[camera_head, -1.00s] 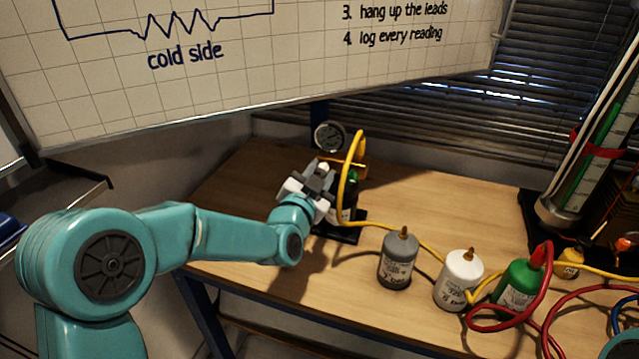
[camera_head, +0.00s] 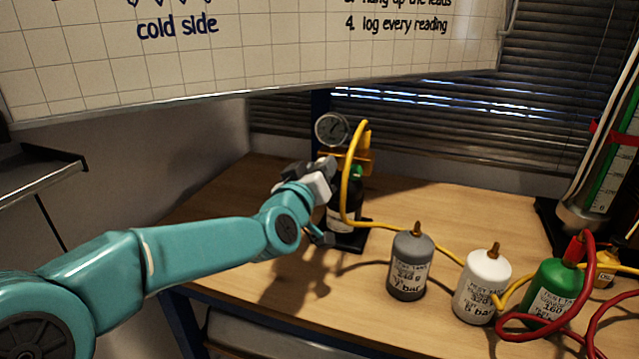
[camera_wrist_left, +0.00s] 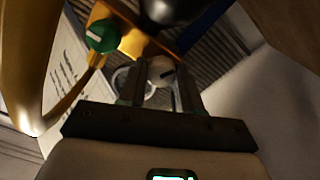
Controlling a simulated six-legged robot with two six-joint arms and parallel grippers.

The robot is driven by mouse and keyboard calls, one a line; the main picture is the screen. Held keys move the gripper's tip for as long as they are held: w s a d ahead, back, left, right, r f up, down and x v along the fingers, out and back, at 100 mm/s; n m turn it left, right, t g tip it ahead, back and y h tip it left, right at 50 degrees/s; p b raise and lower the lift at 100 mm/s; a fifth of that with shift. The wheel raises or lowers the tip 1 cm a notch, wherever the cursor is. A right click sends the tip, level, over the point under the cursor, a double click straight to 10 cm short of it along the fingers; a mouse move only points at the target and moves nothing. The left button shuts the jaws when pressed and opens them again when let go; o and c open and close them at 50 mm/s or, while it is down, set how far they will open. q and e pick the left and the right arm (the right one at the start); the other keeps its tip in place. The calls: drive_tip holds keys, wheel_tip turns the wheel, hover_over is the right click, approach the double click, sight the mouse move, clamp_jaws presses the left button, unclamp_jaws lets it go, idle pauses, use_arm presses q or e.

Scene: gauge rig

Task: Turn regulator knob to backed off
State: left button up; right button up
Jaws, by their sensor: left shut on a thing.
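The regulator stands at the back of the bench, with a brass-yellow body (camera_head: 357,160) and a round gauge (camera_head: 332,129). The body also shows in the left wrist view (camera_wrist_left: 137,43). My left gripper (camera_head: 328,168) is in front of it and hides the knob in the head view. In the left wrist view the pale regulator knob (camera_wrist_left: 160,70), with a dark pointer mark, sits between the two fingers of my left gripper (camera_wrist_left: 161,84), which are shut on it. A green knob (camera_wrist_left: 101,36) is apart from the fingers, at upper left. My right gripper is out of view.
A yellow hose (camera_head: 347,185) loops close beside my left gripper. Grey (camera_head: 408,268), white (camera_head: 481,287) and green (camera_head: 552,290) bottles stand to the right on the bench. A red hose (camera_head: 520,328) lies in front. A whiteboard (camera_head: 250,60) hangs above.

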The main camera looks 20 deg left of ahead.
use_arm(q)
drive_tip(key=shift+f+n+b, duration=0.15)
drive_tip(key=shift+n+b, duration=5.2)
drive_tip(key=shift+n, duration=5.95)
drive_tip(key=o, duration=1)
drive_tip(key=shift+o, duration=0.2)
drive_tip(key=shift+s, duration=0.1)
